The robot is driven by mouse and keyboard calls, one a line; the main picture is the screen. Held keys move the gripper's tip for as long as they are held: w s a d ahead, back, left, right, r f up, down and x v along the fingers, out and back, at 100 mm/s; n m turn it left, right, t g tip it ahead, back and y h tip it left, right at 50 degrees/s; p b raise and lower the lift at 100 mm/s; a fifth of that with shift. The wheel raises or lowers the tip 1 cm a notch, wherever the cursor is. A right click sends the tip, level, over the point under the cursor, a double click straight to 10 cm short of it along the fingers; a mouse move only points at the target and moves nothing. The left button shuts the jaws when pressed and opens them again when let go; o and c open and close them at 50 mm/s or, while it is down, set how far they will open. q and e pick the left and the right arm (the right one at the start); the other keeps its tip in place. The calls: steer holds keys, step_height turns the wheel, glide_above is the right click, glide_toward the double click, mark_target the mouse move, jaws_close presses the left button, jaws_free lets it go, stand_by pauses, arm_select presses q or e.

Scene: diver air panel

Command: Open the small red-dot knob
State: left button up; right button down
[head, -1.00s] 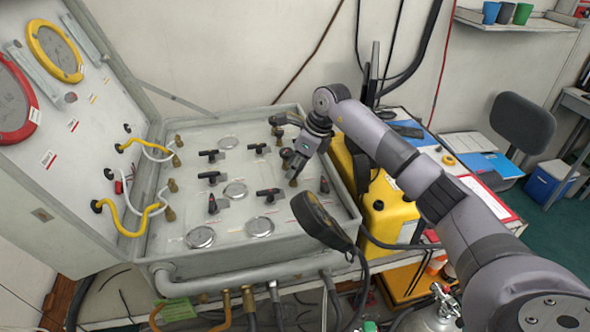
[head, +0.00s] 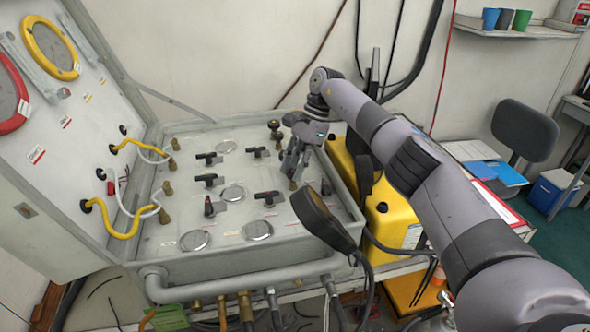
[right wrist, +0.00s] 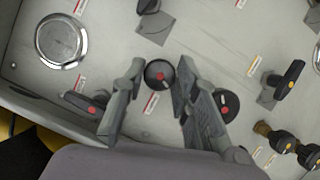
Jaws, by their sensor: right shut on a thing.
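The small red-dot knob (right wrist: 158,74) is round and black, with a red centre, in the right wrist view. My right gripper (right wrist: 157,90) has one finger on each side of it and is shut on it. A second round red-dot knob (right wrist: 227,105) sits just right of the right finger. A black red-dot lever (right wrist: 85,103) lies left of the left finger. My left gripper is not in view.
Several black lever handles (head: 267,196) and round gauges (head: 194,240) stand on the panel. A black handheld device (head: 320,220) rests over its front right edge. Yellow cases (head: 385,215) stand close on the right. Yellow hoses (head: 120,225) hang at the left.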

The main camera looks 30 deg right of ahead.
steer(key=shift+w+r+n+g, duration=0.1)
steer(key=shift+n+g, duration=0.2)
steer(key=shift+n, duration=0.8)
steer(key=c, duration=1.3)
jaws_free()
